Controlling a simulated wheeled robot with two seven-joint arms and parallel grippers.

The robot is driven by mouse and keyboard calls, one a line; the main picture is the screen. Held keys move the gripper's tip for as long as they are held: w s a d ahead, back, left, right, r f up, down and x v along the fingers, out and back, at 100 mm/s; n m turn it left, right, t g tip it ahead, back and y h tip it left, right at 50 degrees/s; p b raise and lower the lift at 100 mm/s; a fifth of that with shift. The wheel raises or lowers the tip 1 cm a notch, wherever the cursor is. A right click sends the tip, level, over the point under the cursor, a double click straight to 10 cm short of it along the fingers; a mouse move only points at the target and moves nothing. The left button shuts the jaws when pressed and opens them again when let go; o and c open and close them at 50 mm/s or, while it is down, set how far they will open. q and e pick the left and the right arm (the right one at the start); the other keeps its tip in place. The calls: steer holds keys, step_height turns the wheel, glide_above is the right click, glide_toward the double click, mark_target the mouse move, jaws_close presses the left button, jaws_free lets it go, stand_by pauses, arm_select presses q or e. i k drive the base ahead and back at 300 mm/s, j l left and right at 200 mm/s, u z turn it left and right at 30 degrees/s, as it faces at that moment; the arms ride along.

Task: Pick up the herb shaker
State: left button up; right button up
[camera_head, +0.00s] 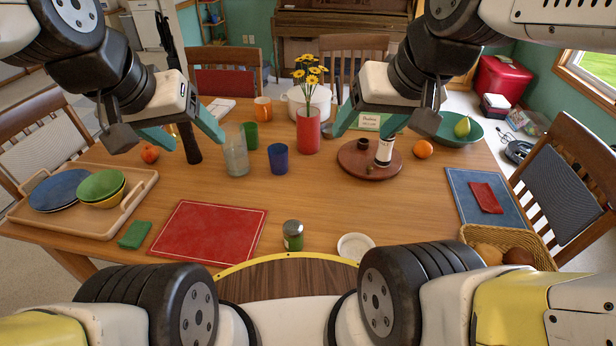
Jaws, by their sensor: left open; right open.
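The herb shaker (292,236), a small glass jar with green contents and a grey lid, stands upright near the front edge of the wooden table, between the red placemat and a small white dish. My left gripper (180,131) is open and empty, above the left-middle of the table, behind and left of the shaker. My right gripper (388,116) is open and empty, above the round wooden board, behind and right of the shaker. Neither gripper touches the shaker.
A red placemat (208,232) lies left of the shaker and a white dish (355,246) right of it. Behind are a blue cup (278,158), a glass (235,152), a red vase (308,133) with flowers and a round board (352,166). Bare wood lies directly behind the shaker.

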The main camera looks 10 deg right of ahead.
mark_target(293, 230)
steer(key=l+z, duration=0.5)
steer(key=k+l, duration=0.3)
steer(key=l, duration=0.15)
steer(key=k+l+u, duration=0.1)
steer(key=k+l, duration=0.15)
steer(key=l, duration=0.2)
steer(key=k+l, duration=0.3)
steer(key=l, duration=0.15)
steer(key=u, duration=0.05)
